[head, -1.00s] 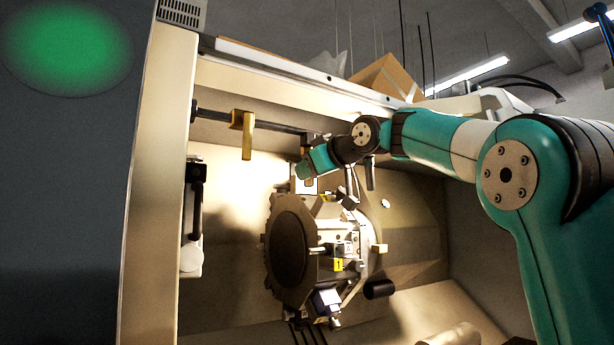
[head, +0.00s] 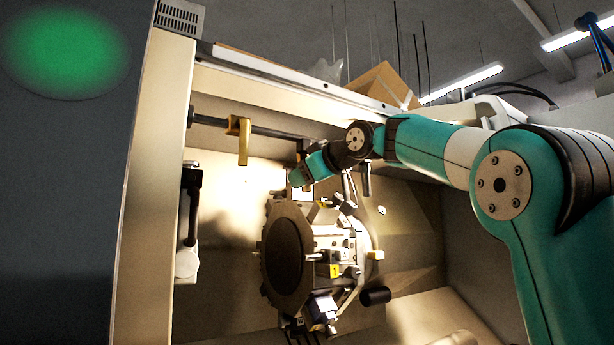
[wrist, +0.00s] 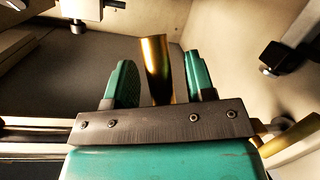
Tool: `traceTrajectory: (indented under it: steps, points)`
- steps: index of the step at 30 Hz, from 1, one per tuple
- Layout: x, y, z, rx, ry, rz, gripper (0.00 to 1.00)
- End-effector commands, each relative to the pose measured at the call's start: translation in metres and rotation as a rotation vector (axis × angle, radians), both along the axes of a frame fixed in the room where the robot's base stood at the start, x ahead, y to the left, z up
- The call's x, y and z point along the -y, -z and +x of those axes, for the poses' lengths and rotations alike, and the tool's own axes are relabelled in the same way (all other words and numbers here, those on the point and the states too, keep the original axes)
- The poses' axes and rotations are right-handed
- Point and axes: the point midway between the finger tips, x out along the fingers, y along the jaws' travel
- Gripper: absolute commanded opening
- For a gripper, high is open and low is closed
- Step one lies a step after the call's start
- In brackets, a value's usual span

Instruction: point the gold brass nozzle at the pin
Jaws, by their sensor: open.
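In the wrist view a gold brass nozzle (wrist: 155,65), a plain tube, stands between the two green fingers of my gripper (wrist: 160,68). The fingers are open, with a gap visible on each side of the tube. In the head view my gripper (head: 299,177) is inside the machine, just above the turret, at the right part of the rod; the fingers and this nozzle are hard to make out there. I cannot tell for sure which small part is the pin; a thin peg (head: 317,257) sticks out from the turret face.
A second gold block (head: 243,145) hangs from the dark rod (head: 268,129) on the left. The toothed turret (head: 287,250) with tool holders and a yellow label "1" fills the space below my gripper.

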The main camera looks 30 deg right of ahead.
Motion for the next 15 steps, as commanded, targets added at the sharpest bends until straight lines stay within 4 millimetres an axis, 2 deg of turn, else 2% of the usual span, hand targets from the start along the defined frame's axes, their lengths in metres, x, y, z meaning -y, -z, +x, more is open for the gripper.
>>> traceTrajectory:
  steps: [4,7,11,15]
  points:
    - [0.001,-0.001,-0.005,0.002,0.001,0.000,0.50]
    - [0.003,-0.003,-0.017,0.003,0.003,-0.001,0.50]
    - [0.006,-0.009,-0.045,0.005,0.006,-0.003,0.50]
    - [0.011,-0.016,-0.081,0.004,0.009,-0.003,0.50]
